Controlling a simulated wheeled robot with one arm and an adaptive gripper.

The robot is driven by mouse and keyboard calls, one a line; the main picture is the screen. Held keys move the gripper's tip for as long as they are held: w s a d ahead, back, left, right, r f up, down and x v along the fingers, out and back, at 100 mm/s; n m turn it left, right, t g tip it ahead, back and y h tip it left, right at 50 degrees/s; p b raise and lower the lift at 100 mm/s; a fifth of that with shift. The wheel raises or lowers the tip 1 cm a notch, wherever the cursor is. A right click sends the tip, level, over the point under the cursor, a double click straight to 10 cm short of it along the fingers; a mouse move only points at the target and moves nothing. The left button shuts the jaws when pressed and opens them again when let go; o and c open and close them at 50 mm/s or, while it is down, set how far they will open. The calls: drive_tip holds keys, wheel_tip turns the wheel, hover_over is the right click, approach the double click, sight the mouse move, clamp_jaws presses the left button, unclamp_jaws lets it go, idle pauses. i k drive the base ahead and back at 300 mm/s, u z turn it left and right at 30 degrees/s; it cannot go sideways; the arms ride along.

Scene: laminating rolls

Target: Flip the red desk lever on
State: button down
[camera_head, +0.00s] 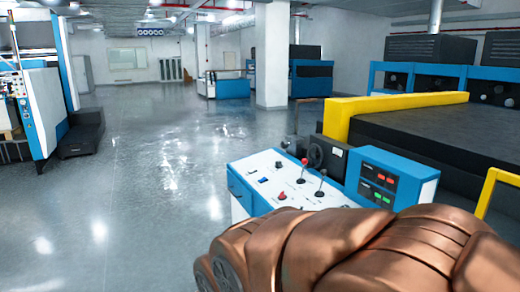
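The control desk (259,179) has a white sloping top and blue sides and stands right of the middle. A lever with a small red knob (304,162) rises from its top on a thin stem. It looks nearly upright; I cannot tell whether it is on or off. A second lever with a dark knob (322,173) stands to its right. A low red control (282,195) sits nearer on the panel. The near right part of the desk is hidden. My gripper is not in view.
A blue box with red and green displays (379,176) stands at the desk's right. Behind it is a dark machine bed with a yellow rail (385,104). A blue and white machine (42,108) stands far left. The grey floor (150,185) left of the desk is clear.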

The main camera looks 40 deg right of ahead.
sight(304, 161)
drive_tip(key=z, duration=0.55)
drive_tip(key=i, duration=1.7)
drive_tip(key=z, duration=0.9)
